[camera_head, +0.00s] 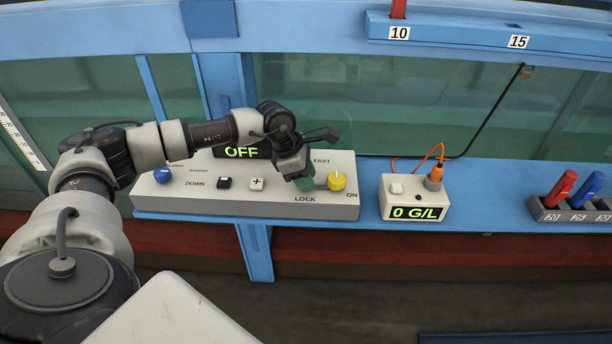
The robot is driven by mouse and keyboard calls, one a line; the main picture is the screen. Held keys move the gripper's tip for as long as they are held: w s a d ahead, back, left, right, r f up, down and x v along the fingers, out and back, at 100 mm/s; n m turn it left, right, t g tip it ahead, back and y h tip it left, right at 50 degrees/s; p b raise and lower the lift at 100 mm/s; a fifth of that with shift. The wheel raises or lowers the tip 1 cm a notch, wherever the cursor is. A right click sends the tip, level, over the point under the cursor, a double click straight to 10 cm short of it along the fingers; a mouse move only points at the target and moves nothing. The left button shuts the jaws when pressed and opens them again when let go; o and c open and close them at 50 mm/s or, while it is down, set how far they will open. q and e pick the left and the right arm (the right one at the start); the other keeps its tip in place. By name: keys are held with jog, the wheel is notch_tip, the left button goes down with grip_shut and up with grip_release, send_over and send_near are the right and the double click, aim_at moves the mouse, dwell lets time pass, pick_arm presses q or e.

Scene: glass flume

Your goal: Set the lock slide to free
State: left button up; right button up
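The control panel (220,201) is a grey-white box with a LOCK label at its front edge. My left gripper (303,181) points down at the panel just above that label. A small green part shows at its fingertips; I cannot tell whether it belongs to the lock slide or to the gripper. The gripper and wrist hide most of the lock slide's spot, so its position does not show. Whether the fingers are open or shut is also not clear. My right gripper is not in view.
A yellow knob (337,181) stands close right of the gripper. Black (224,183) and white (257,184) buttons and a blue knob (162,175) lie left. Behind is an OFF display (242,152). A meter box (414,212) with an orange cable stands right, then a rack (572,214) of coloured handles.

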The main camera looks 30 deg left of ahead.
pick_arm(q)
grip_shut()
jog(key=shift+s+a+f+b, duration=0.1)
jog(key=shift+s+a+b, duration=0.2)
jog(key=shift+a, duration=0.2)
jog(key=shift+s+a+b, duration=0.25)
jog(key=shift+a+b, duration=0.05)
jog(key=shift+a, duration=0.15)
jog(key=shift+o, duration=2)
grip_release()
jog(key=shift+s+a, duration=0.1)
jog(key=shift+a, duration=0.05)
jog(key=shift+r, duration=0.2)
jog(key=shift+a+r, duration=0.1)
jog(key=shift+r, duration=0.2)
jog(key=b+v, duration=0.1)
jog(key=v, duration=0.9)
jog(key=shift+b, duration=0.35)
